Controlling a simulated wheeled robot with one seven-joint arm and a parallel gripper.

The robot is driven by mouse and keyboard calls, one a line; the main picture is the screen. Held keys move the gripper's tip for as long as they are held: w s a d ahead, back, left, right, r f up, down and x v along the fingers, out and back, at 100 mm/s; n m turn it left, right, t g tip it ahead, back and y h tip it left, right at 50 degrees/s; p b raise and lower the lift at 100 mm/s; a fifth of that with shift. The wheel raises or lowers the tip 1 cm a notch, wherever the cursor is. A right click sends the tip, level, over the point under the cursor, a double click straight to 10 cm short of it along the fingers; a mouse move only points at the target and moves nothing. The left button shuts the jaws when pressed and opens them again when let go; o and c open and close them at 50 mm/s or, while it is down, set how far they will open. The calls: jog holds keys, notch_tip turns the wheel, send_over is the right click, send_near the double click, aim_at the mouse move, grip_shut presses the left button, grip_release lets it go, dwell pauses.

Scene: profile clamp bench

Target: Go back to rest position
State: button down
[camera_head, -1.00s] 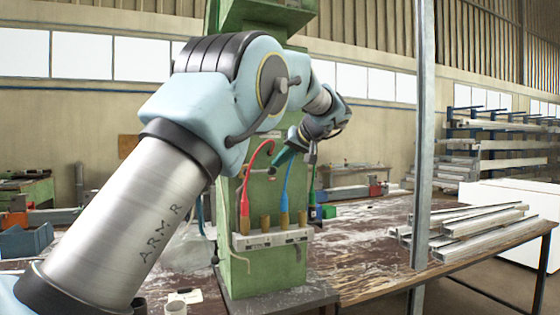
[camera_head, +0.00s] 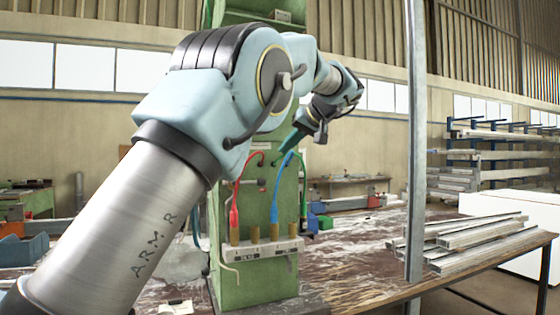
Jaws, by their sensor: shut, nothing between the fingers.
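My gripper (camera_head: 288,146) is at the end of my raised blue and silver arm. Its dark green fingers point down and left in front of the green machine column (camera_head: 238,285). They are shut with nothing held. The fingertips are just above and beside the upper bend of the blue cable (camera_head: 276,190); I cannot tell whether they touch it. My wrist and forearm are raised to the upper right of the column.
A red cable (camera_head: 235,190) and the blue cable end in plugs at a pale socket block (camera_head: 262,250). A grey post (camera_head: 416,150) stands right of the column. Metal profiles (camera_head: 470,238) lie on the bench (camera_head: 370,270).

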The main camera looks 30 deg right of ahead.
jog(key=w+a+f+g, duration=0.3)
jog(key=a+f, duration=0.7)
jog(key=a, duration=0.2)
jog(key=w+a+f+g, duration=0.3)
jog(key=a+f, duration=0.7)
jog(key=a, duration=0.2)
jog(key=s+a+f+n+g+h, duration=0.2)
jog(key=s+a+f+g, duration=0.1)
jog(key=s+a+f, duration=1.5)
jog(key=s+a, duration=0.2)
jog(key=a, duration=0.2)
jog(key=shift+s+a+n+g, duration=0.25)
jog(key=shift+s+n+g, duration=0.05)
jog(key=c, duration=1.6)
grip_release()
jog(key=shift+f, duration=0.1)
